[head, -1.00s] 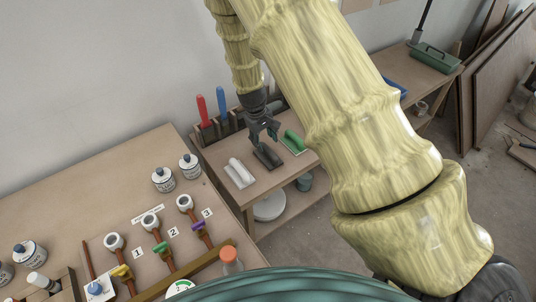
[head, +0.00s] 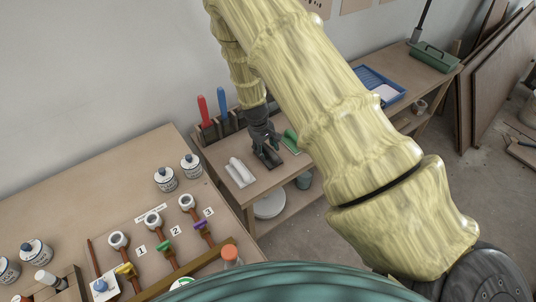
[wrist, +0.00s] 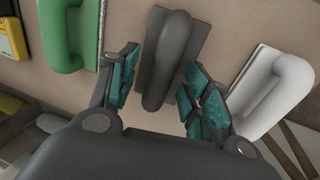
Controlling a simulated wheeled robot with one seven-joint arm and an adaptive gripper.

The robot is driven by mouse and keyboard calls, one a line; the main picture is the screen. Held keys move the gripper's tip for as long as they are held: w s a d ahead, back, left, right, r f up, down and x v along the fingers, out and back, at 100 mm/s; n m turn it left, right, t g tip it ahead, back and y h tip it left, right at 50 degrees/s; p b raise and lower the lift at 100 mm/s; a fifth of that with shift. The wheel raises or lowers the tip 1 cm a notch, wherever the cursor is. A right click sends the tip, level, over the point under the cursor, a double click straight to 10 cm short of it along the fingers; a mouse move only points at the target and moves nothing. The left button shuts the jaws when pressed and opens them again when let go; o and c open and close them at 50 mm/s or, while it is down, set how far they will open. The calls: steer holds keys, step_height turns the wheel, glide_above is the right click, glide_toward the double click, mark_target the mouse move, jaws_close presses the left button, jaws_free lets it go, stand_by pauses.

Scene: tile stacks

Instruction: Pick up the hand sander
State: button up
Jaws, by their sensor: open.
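Three handled blocks lie in a row on the far table. The dark grey one, which looks like the hand sander (head: 270,158), lies between a white one (head: 240,172) and a green one (head: 291,141). My gripper (head: 263,147) is low over the dark one. In the wrist view, my gripper (wrist: 160,66) is open, with one teal-padded finger on each side of the dark sander's handle (wrist: 167,50). A gap shows on both sides.
The white block (wrist: 270,92) lies close beside my right finger and the green block (wrist: 68,35) beyond my left finger. A rack with red (head: 203,109) and blue (head: 222,100) handles stands behind. A blue tray (head: 371,78) lies farther right.

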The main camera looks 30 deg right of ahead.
mark_target(267, 147)
steer(key=shift+c, duration=0.5)
jaws_close()
steer(key=shift+r, duration=0.1)
step_height(267, 147, up, 10)
steer(key=b, duration=0.2)
stand_by(0.4)
